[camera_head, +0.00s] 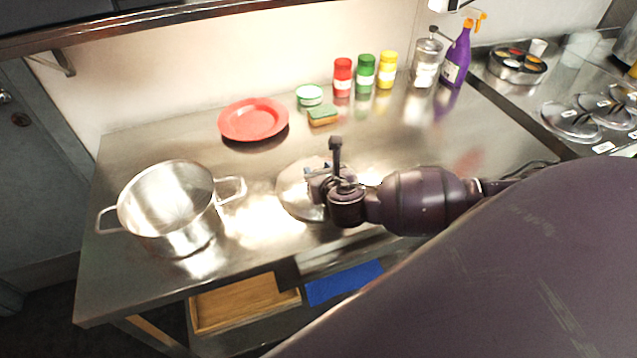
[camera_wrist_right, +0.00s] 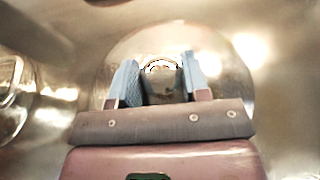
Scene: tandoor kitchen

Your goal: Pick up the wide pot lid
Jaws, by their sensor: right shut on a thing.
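The wide pot lid (camera_head: 291,197) is a round steel lid on the steel table, right of the pot. My right gripper (camera_head: 317,178) is over it and hides its middle and right part. In the right wrist view the lid (camera_wrist_right: 226,72) fills the area behind the fingers. There my right gripper (camera_wrist_right: 160,82) has its two blue fingers on either side of the lid's knob (camera_wrist_right: 161,67), shut on it. I cannot tell whether the lid touches the table. My left gripper is in neither view.
An open steel pot (camera_head: 170,205) with two handles stands at the table's left. A red plate (camera_head: 253,119), a sponge (camera_head: 323,116) and several coloured jars (camera_head: 364,72) stand along the back. A wooden tray (camera_head: 240,302) and a blue item (camera_head: 344,283) lie on the lower shelf.

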